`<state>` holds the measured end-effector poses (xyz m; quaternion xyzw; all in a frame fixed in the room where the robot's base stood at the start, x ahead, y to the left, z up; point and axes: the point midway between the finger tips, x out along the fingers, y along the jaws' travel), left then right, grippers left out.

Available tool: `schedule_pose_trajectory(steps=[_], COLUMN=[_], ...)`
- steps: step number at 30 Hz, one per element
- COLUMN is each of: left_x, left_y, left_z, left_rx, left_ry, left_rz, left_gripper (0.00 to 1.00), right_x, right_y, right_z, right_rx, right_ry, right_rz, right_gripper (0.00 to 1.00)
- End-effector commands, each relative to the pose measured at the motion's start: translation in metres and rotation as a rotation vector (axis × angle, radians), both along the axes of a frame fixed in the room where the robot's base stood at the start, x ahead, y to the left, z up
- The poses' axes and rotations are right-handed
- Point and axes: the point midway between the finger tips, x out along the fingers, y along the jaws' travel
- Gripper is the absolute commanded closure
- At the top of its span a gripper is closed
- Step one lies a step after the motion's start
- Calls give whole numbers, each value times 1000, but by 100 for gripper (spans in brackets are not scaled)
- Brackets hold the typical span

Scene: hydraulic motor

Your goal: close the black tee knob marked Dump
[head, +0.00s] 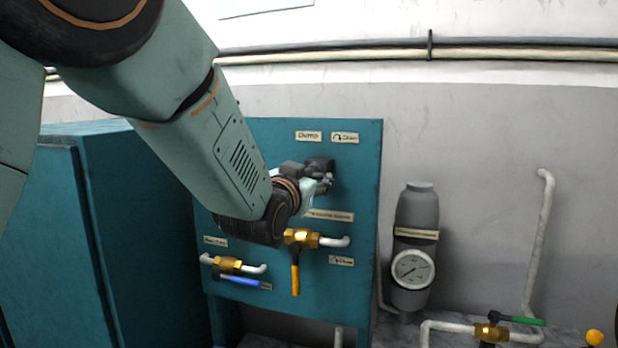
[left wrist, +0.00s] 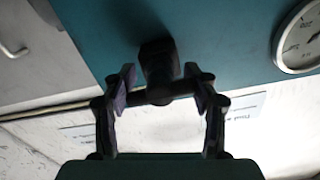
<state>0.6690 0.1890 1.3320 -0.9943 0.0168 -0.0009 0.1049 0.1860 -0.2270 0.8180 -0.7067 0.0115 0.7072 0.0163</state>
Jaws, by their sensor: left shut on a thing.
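The black tee knob (left wrist: 157,62) projects from the teal panel (head: 362,195), under the labels "Dump" (head: 308,136) and an arrow label (head: 344,138). In the left wrist view its crossbar lies between the two fingers of my left gripper (left wrist: 164,92), which is shut on the bar's ends. In the head view my left gripper (head: 322,182) is at the panel's upper part and hides much of the knob. My right gripper is not in view.
Below the gripper are a brass valve with a yellow handle (head: 295,275) and one with a blue handle (head: 238,281). A grey cylinder with a gauge (head: 412,268) and a green-handled valve (head: 515,320) stand to the right. A teal cabinet (head: 130,220) is at left.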

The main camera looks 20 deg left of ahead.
Motion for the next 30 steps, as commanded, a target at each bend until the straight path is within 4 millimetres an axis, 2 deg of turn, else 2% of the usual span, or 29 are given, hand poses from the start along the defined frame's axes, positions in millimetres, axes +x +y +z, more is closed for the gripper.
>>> schedule_pose_trajectory(steps=[25,26,30], left_x=[0,0,0], left_y=[0,0,0], left_z=[2,2,1], left_rx=[69,69,68], left_ry=[-6,-6,-5], left_rz=[-1,-1,-1], left_gripper=[77,43,31], right_x=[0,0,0], right_y=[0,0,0], right_z=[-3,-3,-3], right_rx=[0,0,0], right_ry=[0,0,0], right_rz=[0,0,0], right_gripper=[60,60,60])
